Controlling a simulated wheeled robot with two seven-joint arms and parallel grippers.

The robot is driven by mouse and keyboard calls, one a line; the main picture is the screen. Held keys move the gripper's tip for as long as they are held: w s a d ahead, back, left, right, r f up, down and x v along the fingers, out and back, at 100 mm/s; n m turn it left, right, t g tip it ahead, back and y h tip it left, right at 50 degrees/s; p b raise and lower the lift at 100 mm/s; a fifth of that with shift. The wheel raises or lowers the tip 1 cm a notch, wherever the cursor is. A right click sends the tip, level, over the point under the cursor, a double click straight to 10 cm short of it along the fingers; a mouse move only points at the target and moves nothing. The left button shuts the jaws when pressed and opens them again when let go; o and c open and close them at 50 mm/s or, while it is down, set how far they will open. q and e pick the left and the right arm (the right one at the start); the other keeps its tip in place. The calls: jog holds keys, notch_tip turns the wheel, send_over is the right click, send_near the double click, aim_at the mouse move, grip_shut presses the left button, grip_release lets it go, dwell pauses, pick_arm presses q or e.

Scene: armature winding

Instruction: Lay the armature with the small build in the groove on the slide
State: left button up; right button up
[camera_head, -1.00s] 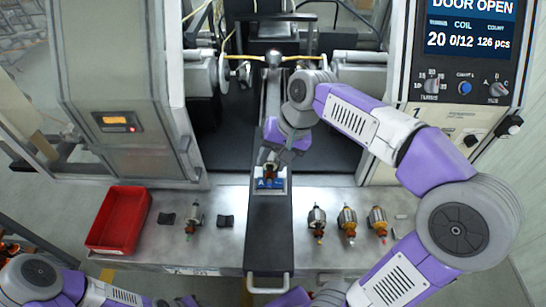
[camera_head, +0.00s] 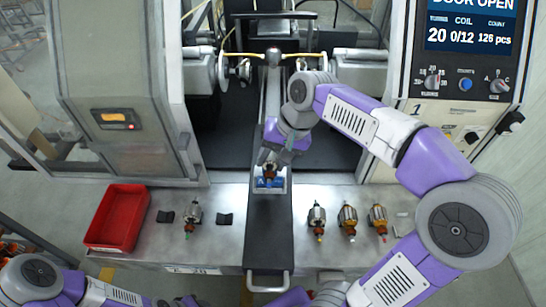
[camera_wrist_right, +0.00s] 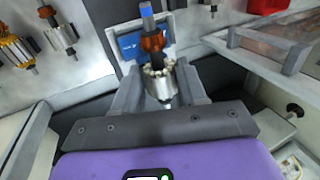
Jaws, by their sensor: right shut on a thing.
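My right gripper (camera_wrist_right: 157,92) is shut on an armature (camera_wrist_right: 160,82) with a silver core, a copper-coloured band and a blue shaft end. In the head view the gripper (camera_head: 271,155) holds this armature over the blue and white cradle (camera_head: 281,187) on the dark slide (camera_head: 268,225). The cradle (camera_wrist_right: 128,43) lies behind the armature's blue end in the wrist view. I cannot tell whether the armature touches the groove, which the armature and fingers largely hide. Part of my left arm shows at the lower left, but its gripper does not.
A green-tipped armature (camera_head: 192,215) lies left of the slide between two dark pads. Three armatures (camera_head: 317,218) (camera_head: 347,220) (camera_head: 378,220) lie to its right. A red bin (camera_head: 117,218) stands at the left. Machine housings flank the slide's far end.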

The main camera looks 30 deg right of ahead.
jog(key=shift+s+f, duration=0.15)
jog(key=shift+f, duration=0.2)
jog(key=o, duration=1.2)
jog(key=shift+w, duration=0.2)
jog(key=shift+d+r, duration=0.1)
jog(key=shift+r, duration=0.15)
jog(key=p+v, duration=0.1)
jog(key=v, duration=0.6)
